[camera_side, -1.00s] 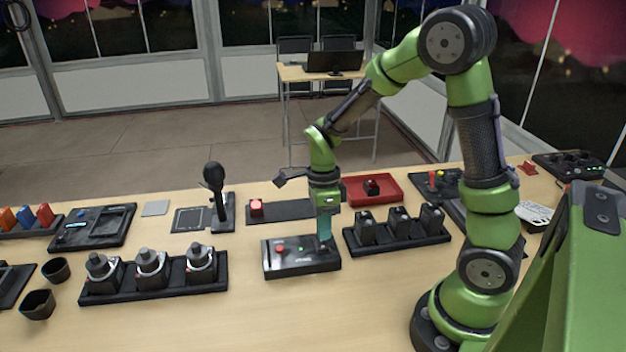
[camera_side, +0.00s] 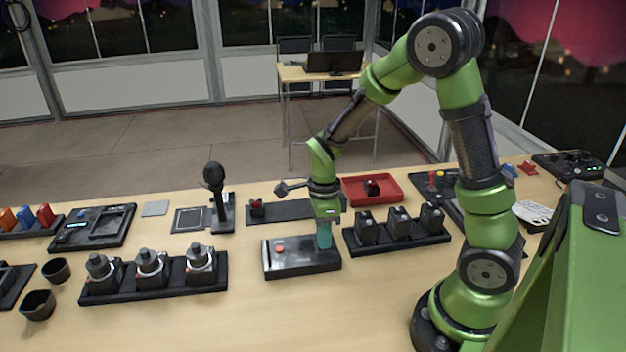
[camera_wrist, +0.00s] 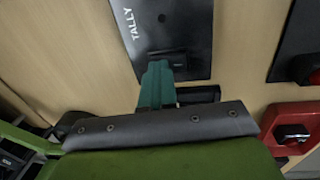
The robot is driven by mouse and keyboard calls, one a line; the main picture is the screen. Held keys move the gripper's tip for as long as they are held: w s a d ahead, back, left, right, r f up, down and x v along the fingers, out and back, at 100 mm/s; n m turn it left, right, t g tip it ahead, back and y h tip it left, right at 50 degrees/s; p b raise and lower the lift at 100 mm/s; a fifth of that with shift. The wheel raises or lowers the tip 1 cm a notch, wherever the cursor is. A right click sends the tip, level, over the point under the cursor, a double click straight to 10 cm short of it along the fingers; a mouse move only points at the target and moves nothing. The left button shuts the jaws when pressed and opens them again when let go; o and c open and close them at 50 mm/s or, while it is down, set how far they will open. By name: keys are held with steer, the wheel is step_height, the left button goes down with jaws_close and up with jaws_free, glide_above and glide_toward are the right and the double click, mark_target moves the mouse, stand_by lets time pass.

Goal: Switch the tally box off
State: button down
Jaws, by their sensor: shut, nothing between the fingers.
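My gripper (camera_side: 324,236) points down at the right end of the box. Its teal fingers also show in the wrist view (camera_wrist: 157,82), shut and empty. I cannot tell whether they touch the switch.
Behind the box is a black board (camera_side: 285,210) with a dark red lamp (camera_side: 256,208). A red tray (camera_side: 365,199) lies behind my gripper. A rack of black units (camera_side: 398,240) stands close right. Bare table lies in front.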

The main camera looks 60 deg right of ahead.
steer(key=shift+s+a+f, duration=0.15)
steer(key=shift+a+f, duration=0.05)
steer(key=shift+f, duration=0.25)
steer(key=shift+w+d+r, duration=0.15)
steer(key=shift+w+d, duration=0.35)
steer(key=shift+w, duration=0.05)
step_height(320, 180, up, 15)
steer(key=shift+w+d+f+g, duration=0.2)
steer(key=shift+w+d+g, duration=0.05)
steer(key=shift+d+g, duration=0.05)
steer(key=shift+w, duration=0.1)
steer(key=shift+w, duration=0.1)
